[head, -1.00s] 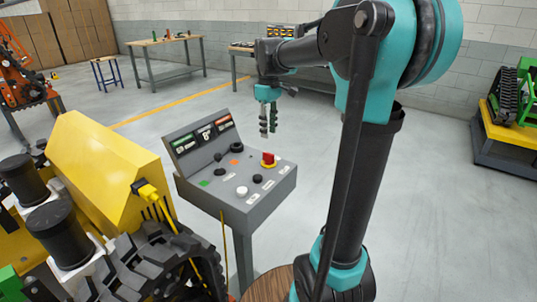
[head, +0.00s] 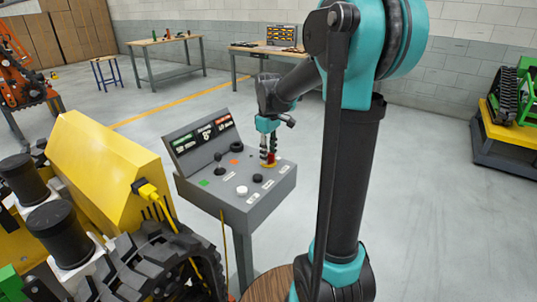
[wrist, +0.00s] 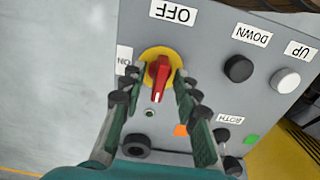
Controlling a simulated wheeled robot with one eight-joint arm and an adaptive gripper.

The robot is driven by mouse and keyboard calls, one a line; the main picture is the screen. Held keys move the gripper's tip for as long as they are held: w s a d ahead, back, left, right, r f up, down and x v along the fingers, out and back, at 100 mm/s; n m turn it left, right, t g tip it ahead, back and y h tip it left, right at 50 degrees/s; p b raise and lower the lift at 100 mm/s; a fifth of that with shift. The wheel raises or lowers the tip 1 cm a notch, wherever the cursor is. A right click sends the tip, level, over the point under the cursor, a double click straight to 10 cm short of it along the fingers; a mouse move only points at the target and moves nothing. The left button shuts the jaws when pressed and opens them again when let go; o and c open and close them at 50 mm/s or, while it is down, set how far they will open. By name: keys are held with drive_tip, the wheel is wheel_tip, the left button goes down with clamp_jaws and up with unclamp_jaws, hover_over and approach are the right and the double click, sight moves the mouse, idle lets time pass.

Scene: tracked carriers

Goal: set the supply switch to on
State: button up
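The supply switch is a red knob (wrist: 160,76) on a yellow round plate (wrist: 156,54), set in the grey control panel. In the wrist view a white mark is on the knob's lower end. The OFF label (wrist: 173,11) is above it and the ON label (wrist: 124,57) is to its left. My gripper (wrist: 157,76) is open, with one finger on each side of the red knob. Gaps seem to show between knob and fingers; contact is hard to tell. In the head view my gripper (head: 268,157) is down at the panel and partly hides the knob.
The control console (head: 262,200) also bears a white button (wrist: 286,80), a black button (wrist: 238,68), a black lever (head: 219,166) and a black ring (head: 236,146). A yellow machine (head: 105,165) stands close on the left. Open floor lies behind the console.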

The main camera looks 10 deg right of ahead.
clamp_jaws()
drive_tip(key=shift+m, duration=0.3)
drive_tip(key=m, duration=0.3)
drive_tip(key=shift+m, duration=0.3)
drive_tip(key=m, duration=0.4)
drive_tip(key=shift+m, duration=0.3)
drive_tip(key=m, duration=0.4)
drive_tip(key=shift+m, duration=2.5)
